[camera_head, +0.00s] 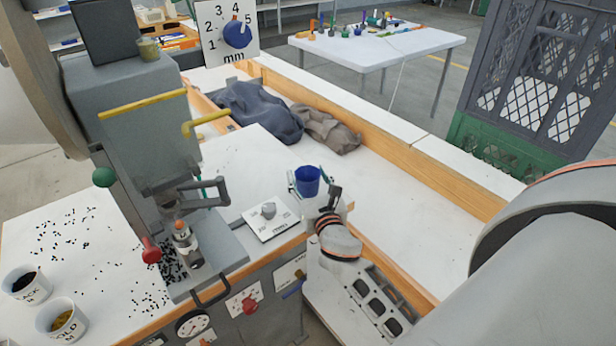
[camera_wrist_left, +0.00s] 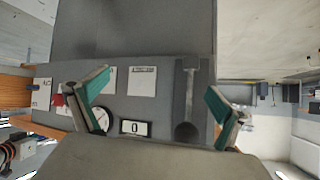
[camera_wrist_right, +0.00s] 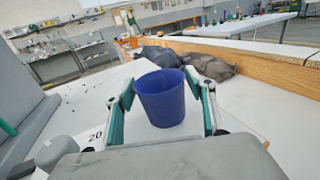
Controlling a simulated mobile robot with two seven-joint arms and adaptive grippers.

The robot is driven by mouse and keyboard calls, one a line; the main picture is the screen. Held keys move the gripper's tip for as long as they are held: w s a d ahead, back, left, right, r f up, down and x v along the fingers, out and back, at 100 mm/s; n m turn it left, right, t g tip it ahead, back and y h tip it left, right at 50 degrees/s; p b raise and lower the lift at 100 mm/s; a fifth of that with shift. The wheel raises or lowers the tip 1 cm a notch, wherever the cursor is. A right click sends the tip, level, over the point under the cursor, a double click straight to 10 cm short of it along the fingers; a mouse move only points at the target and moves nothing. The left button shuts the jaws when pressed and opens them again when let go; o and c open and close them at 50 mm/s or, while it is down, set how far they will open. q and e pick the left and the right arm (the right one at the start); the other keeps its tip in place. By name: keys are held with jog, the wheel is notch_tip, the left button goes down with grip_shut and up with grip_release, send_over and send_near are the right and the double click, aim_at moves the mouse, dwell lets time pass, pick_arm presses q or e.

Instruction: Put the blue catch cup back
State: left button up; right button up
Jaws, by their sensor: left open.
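The blue catch cup (camera_head: 307,181) is upright between the fingers of my right gripper (camera_head: 314,187), near the front edge of the white bench. In the right wrist view the cup (camera_wrist_right: 162,98) has one fingertip of the right gripper (camera_wrist_right: 160,82) against each side. The fingers look closed on it; its underside is hidden. The grey eyelet press (camera_head: 150,130) stands left of the cup. My left gripper (camera_wrist_left: 158,85) is open and empty, facing a grey panel (camera_wrist_left: 150,105) with labels and a gauge; it cannot be made out in the head view.
A white dial plate (camera_head: 271,218) lies between press and cup. Two white cups (camera_head: 28,287) (camera_head: 62,322) hold small pieces, with black bits scattered nearby. Dark cloths (camera_head: 262,110) lie behind. A wooden rail (camera_head: 400,165) borders the bench. A dark crate (camera_head: 530,90) stands right.

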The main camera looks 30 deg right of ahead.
dwell(0.3)
jog(key=shift+r, duration=0.25)
jog(key=b+v, duration=0.1)
jog(key=v, duration=1.1)
jog(key=shift+d, duration=0.1)
